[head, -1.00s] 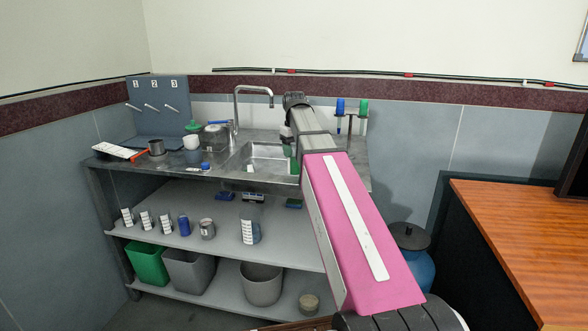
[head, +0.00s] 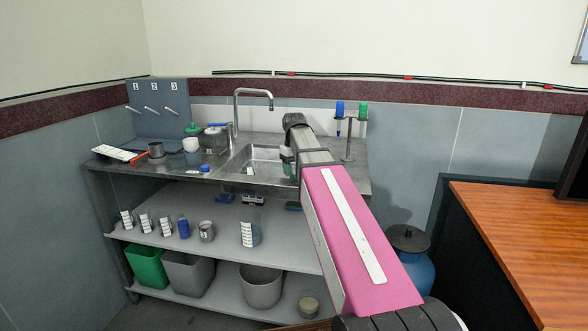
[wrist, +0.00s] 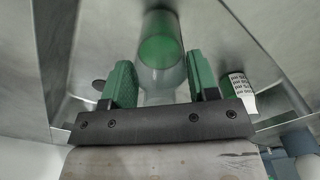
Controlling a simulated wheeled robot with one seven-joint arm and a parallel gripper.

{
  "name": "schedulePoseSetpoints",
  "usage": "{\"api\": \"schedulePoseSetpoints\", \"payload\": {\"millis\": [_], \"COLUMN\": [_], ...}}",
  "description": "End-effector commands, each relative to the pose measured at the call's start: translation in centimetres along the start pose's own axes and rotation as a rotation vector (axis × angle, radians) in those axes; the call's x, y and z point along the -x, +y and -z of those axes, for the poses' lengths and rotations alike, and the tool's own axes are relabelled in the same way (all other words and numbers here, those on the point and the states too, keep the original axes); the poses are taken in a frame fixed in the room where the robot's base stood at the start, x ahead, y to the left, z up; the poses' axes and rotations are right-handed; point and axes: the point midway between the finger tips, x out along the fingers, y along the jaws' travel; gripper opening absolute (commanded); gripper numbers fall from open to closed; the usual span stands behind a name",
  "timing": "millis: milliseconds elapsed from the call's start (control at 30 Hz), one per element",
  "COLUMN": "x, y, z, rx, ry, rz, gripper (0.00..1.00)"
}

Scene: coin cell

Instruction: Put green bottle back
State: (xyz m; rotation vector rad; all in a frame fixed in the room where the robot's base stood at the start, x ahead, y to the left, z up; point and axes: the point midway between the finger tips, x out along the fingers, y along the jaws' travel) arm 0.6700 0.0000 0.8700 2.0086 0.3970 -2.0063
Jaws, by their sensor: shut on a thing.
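My gripper (wrist: 160,84) is shut on a clear, translucent green bottle (wrist: 160,48), which stands out between its two green-padded fingers in the wrist view. In the head view my gripper is low over the sink at the end of the pink and grey arm, partly hidden by the arm. A bit of green shows below it. A stand (head: 349,140) at the back right of the counter carries a blue-topped item (head: 340,108) and a green-topped item (head: 363,109).
The steel sink (head: 262,158) has a tall faucet (head: 236,110) behind it. A dark green item with a white printed label (wrist: 238,90) is close to the right finger. Cups and a grey pot (head: 215,139) stand left of the sink. A lower shelf (head: 215,215) holds several containers.

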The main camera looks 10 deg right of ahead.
Motion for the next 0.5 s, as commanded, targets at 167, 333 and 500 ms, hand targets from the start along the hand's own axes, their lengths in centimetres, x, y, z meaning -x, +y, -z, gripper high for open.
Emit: {"api": "schedulePoseSetpoints", "payload": {"millis": [167,333,500], "x": [-0.06,-0.05,0.46], "y": [0.0,0.0,0.01], "z": [0.0,0.0,0.04], "rx": [0.0,0.0,0.0], "ry": [0.0,0.0,0.001], "rz": [0.0,0.0,0.0], "gripper": [0.8,0.8,0.8]}}
